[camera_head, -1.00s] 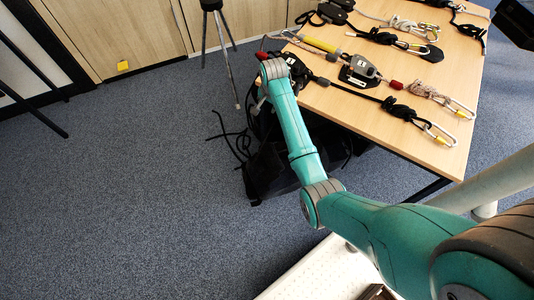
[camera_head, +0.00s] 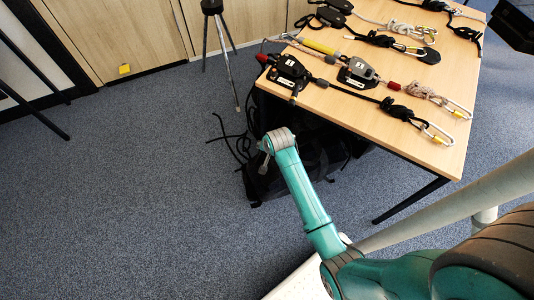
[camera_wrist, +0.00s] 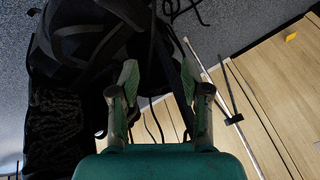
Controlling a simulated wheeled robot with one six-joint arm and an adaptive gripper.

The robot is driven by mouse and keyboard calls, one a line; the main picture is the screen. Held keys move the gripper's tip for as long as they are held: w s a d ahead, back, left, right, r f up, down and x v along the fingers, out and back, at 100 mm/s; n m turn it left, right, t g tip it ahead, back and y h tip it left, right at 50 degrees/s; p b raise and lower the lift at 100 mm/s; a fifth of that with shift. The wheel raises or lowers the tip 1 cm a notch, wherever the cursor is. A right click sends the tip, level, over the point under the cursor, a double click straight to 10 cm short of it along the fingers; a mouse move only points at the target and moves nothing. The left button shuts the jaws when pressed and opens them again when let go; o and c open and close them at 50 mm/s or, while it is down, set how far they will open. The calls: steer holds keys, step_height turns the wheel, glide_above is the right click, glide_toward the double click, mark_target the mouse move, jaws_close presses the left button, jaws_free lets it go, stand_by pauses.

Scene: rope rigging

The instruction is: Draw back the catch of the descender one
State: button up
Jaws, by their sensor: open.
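Two descenders lie near the left end of the table in the head view. One is a black device (camera_head: 290,70) with a white label, by the table's edge. The other is a grey and black device (camera_head: 359,72), also with a label. The labels are too small to read surely, so I cannot tell which is descender one, and no catch can be made out. My gripper shows in the wrist view (camera_wrist: 166,88), its two fingers apart with nothing between them. In the head view my arm's end is below the table edge, apart from both descenders.
The wooden table (camera_head: 425,152) also holds black ropes (camera_head: 402,111), carabiners (camera_head: 439,134) and a yellow sleeve (camera_head: 322,46). A black bag (camera_wrist: 88,38) lies on the floor near my gripper. A tripod (camera_head: 223,45) stands behind. Carpet at left is clear.

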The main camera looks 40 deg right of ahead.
steer(key=shift+s+a+f, duration=0.25)
steer(key=shift+s+a, duration=0.25)
steer(key=shift+s, duration=0.25)
steer(key=s+a+r+n+t, duration=0.1)
steer(key=s+a+n+t, duration=0.3)
steer(key=s, duration=0.6)
steer(key=s+a+r+n+t, duration=0.1)
steer(key=s+a, duration=0.4)
steer(key=s, duration=0.5)
steer(key=s+a+r+n+t, duration=0.2)
steer(key=s+r+n, duration=0.1)
steer(key=s+r, duration=0.6)
steer(key=s+a+r+n+t+y, duration=0.1)
steer(key=s+a+r+n+t, duration=0.1)
steer(key=s+r, duration=0.7)
step_height(320, 180, up, 7)
steer(key=shift+a+f+n+t, duration=0.2)
steer(key=shift+a+n+t, duration=0.1)
steer(key=shift+a+n, duration=0.1)
steer(key=shift+o, duration=0.2)
